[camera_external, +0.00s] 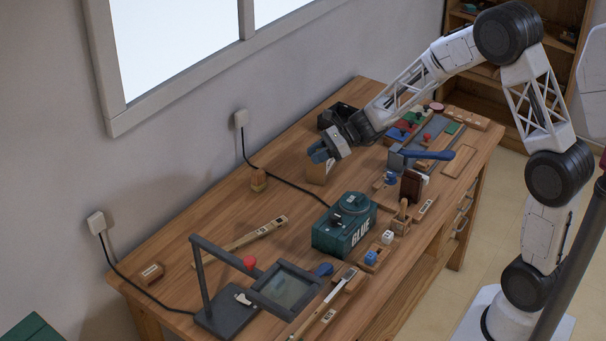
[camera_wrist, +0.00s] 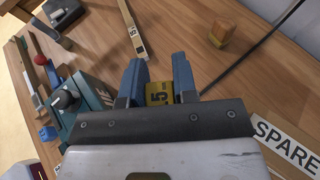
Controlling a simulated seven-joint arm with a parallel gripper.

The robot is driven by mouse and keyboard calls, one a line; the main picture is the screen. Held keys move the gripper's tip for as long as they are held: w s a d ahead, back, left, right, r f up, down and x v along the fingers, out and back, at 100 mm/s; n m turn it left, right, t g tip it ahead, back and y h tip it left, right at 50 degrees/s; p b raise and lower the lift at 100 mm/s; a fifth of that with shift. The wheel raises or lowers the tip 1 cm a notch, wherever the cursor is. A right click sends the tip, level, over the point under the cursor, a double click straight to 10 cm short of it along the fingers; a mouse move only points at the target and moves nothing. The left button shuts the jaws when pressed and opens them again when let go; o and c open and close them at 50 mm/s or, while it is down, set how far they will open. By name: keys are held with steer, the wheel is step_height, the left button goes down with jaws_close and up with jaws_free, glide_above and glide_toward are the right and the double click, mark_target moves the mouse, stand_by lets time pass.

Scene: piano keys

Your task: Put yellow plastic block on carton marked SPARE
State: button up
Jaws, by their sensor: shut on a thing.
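My gripper (camera_external: 322,152) is over the middle of the bench, its blue fingers pointing down and to the left. In the wrist view my gripper (camera_wrist: 160,75) is shut on a yellow block (camera_wrist: 159,93) marked with a dark 5. The block does not show clearly in the external view. The carton marked SPARE (camera_wrist: 290,146) shows at the lower right of the wrist view, partly cut off, with a white label. I cannot tell whether block and carton touch.
A small wooden block (camera_external: 259,180) and a long wooden bar (camera_external: 240,240) lie to the left. A black cable (camera_external: 290,184) crosses the bench. A magnifier frame (camera_external: 284,288) stands at the near end.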

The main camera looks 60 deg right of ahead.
steer(key=s+d+m+t+h, duration=0.1)
steer(key=s+d+m, duration=0.1)
steer(key=s+d, duration=0.5)
steer(key=d, duration=0.3)
steer(key=shift+s+d+r+t, duration=0.2)
steer(key=shift+d+r+t, duration=0.1)
steer(key=shift+d, duration=0.05)
steer(key=shift+w, duration=0.1)
steer(key=w+d, duration=0.1)
steer(key=w, duration=0.4)
steer(key=w+d+f, duration=0.1)
steer(key=w, duration=0.4)
steer(key=w+d, duration=0.1)
steer(key=w, duration=0.4)
steer(key=shift+w+d+f, duration=0.1)
steer(key=shift+w+f, duration=0.15)
steer(key=shift+w, duration=0.05)
steer(key=shift+f, duration=0.1)
steer(key=shift+f, duration=1.65)
steer(key=shift+f, duration=0.15)
steer(key=o, duration=0.9)
steer(key=shift+h, duration=0.3)
